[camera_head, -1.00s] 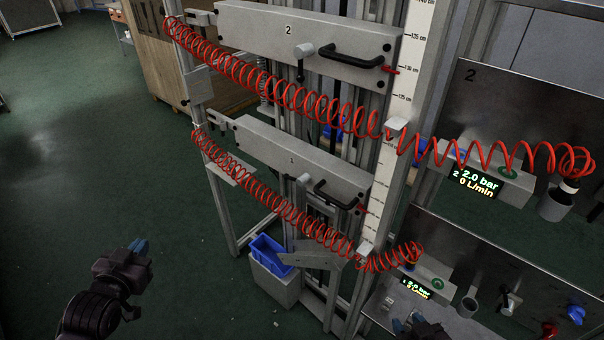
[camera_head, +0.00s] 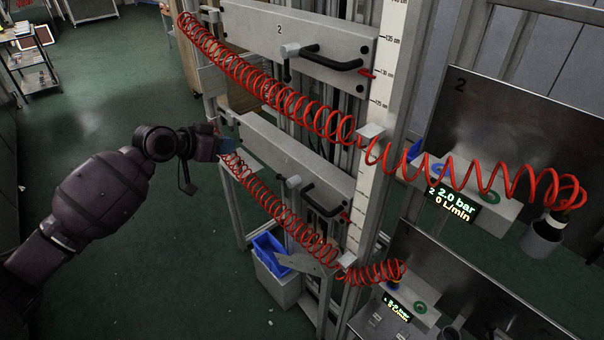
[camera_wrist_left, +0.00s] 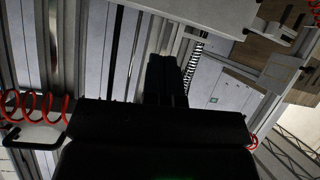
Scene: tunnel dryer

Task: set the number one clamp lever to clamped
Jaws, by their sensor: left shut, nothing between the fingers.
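The number one carriage (camera_head: 262,150) is the lower grey beam on the rack, partly covered by my left gripper and a red coiled hose. Its clamp lever (camera_head: 292,183) has a pale hub, left of a black bar handle (camera_head: 325,204). The lever's arm is too small and dark to tell its setting. My right gripper is not in view.
The number two carriage (camera_head: 345,82) is above, with its own lever (camera_head: 289,52). Red coiled hoses (camera_head: 262,82) hang across the front of both carriages. A blue bin (camera_head: 270,254) stands below. Steel panels with pressure displays (camera_head: 454,204) are at right. Green floor is open at left.

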